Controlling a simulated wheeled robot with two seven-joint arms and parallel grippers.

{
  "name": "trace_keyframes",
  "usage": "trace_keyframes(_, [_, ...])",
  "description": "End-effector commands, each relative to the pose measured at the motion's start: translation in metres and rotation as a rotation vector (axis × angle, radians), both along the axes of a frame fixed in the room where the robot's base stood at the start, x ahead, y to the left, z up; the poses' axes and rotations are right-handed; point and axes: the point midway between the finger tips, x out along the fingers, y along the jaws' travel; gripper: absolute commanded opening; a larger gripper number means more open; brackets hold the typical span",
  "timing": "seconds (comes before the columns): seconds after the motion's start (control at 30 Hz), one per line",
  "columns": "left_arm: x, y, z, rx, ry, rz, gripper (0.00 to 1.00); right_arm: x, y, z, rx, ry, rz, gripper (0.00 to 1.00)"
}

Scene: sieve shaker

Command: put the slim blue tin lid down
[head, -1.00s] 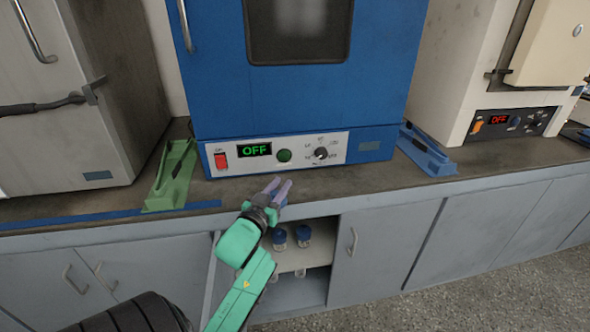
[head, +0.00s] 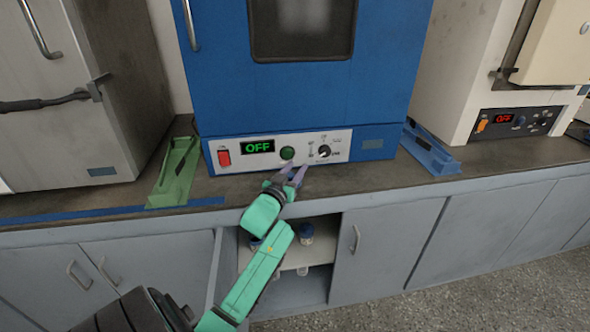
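I cannot make out a slim blue tin lid in the head view. My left gripper (head: 294,172) is over the counter's front edge, just in front of the blue oven's control panel. Its two purple fingers stand apart, and I see nothing between them. Whether the fingertips touch the panel is hard to tell. My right gripper is not in view.
The blue oven (head: 300,100) reads OFF. A green bracket (head: 175,173) and a blue bracket (head: 430,151) lie beside it on the counter (head: 400,177). Below, an open cabinet holds blue-capped jars (head: 306,233), partly behind my arm. Bare counter lies right of the gripper.

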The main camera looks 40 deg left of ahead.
Motion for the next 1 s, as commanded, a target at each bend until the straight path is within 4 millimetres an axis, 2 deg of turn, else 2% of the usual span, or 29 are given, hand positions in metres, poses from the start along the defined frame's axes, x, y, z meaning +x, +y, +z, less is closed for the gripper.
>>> trace_keyframes(0.27, [0.000, 0.000, 0.004, 0.001, -0.001, 0.000, 0.40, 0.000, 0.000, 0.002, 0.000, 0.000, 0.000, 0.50])
trace_keyframes(0.37, [-0.009, -0.003, 0.002, -0.001, 0.002, -0.001, 0.40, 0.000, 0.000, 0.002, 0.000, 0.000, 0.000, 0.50])
trace_keyframes(0.8, [-0.094, -0.030, 0.002, -0.001, 0.002, 0.001, 0.40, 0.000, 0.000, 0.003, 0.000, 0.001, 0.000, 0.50])
trace_keyframes(1.0, [-0.114, -0.037, 0.004, 0.000, -0.001, 0.001, 0.40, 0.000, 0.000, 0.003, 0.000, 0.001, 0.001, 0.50])
